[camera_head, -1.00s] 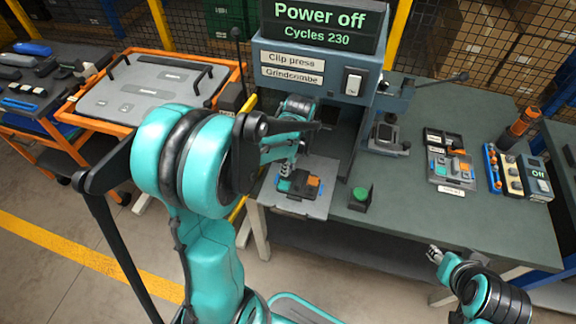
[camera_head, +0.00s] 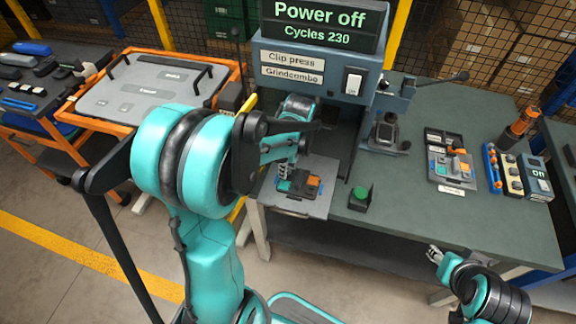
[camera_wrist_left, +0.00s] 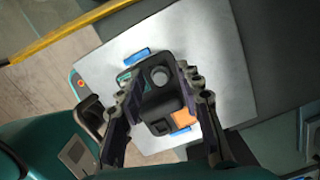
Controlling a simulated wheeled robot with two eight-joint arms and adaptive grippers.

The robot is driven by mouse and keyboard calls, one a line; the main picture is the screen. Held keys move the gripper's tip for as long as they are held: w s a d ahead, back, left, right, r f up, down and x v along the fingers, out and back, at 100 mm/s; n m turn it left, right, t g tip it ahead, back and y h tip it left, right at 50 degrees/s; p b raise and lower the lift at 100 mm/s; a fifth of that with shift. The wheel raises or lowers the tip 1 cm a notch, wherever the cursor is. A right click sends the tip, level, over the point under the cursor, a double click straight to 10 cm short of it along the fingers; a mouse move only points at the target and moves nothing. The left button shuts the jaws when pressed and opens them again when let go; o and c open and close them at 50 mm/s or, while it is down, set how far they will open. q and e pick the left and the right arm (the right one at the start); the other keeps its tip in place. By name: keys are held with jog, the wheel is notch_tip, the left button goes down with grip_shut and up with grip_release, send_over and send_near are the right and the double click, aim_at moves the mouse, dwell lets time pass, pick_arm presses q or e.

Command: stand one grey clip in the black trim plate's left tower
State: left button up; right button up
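The black trim plate (camera_head: 300,184) appears to lie on the grey metal plate (camera_head: 312,207) under the press, with teal and orange parts beside it. In the left wrist view the dark body (camera_wrist_left: 158,100) shows between my fingers, with a round grey top (camera_wrist_left: 160,76); I cannot tell whether this is a clip or part of a tower. My left gripper (camera_head: 286,177) is just above the left side of the trim plate, fingers apart; it also shows in the left wrist view (camera_wrist_left: 158,92). My right gripper (camera_head: 434,254) is in front of the bench, too small to read.
The press (camera_head: 318,70) shows "Power off". A green button (camera_head: 360,193) stands right of the metal plate. A parts tray (camera_head: 450,165) and small boxes (camera_head: 508,172) lie farther right on the bench. An orange-framed cart (camera_head: 150,90) stands left.

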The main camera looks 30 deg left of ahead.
pick_arm(q)
notch_tip(320, 180, up, 12)
jog(key=d, duration=0.1)
jog(key=s+d+f+n+t+b, duration=0.1)
jog(key=s+d+n+t, duration=0.2)
jog(key=n, duration=0.6)
jog(key=s+d+f+n+t+h+b, duration=0.1)
jog(key=s+d+f+n+t, duration=0.1)
jog(key=s+d+n+t, duration=0.2)
jog(key=s+d+n, duration=0.2)
jog(key=s+n, duration=0.2)
jog(key=n, duration=0.1)
jog(key=shift+d, duration=0.25)
